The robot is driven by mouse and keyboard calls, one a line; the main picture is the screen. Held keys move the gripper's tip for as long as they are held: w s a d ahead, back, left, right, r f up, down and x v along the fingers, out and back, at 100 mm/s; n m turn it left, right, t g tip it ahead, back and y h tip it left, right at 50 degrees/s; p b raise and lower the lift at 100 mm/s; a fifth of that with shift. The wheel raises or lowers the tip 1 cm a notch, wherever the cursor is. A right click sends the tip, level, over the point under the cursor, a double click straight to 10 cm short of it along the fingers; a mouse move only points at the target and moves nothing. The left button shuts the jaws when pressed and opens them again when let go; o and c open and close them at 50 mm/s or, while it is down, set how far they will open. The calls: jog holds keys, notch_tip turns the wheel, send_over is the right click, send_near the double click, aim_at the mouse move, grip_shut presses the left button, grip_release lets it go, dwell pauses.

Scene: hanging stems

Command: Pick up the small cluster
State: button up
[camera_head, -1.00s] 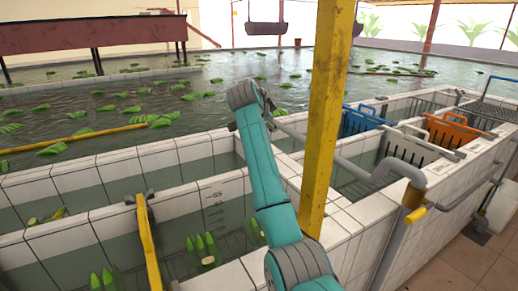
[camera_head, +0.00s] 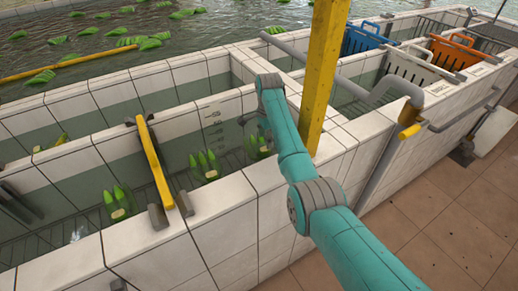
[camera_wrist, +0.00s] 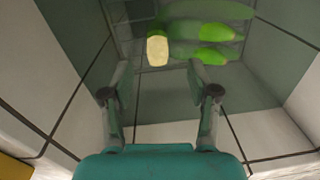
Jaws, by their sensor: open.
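A green banana cluster (camera_wrist: 205,45) with a pale cut crown lies just beyond the fingertips in the wrist view, slightly right of centre. My gripper (camera_wrist: 161,78) is open and empty, its two fingers apart and pointing toward it. In the head view, a cluster (camera_head: 260,146) shows under my wrist in the tiled tank. My gripper is mostly hidden or too small to make out there. Two other green clusters stand in the same tank, one in the middle (camera_head: 206,167) and one to the left (camera_head: 117,203). I cannot tell for certain which is smallest.
White tiled tank walls (camera_head: 215,205) close in around the gripper. A yellow post (camera_head: 325,65) stands right beside my arm. A yellow bar (camera_head: 155,165) crosses the tank to the left. Grey pipes (camera_head: 390,88) and blue, white and orange crates (camera_head: 410,68) are at right.

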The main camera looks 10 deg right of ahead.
aim_at(258, 146)
jog(key=shift+f, duration=2.6)
jog(key=shift+r, duration=0.1)
grip_shut()
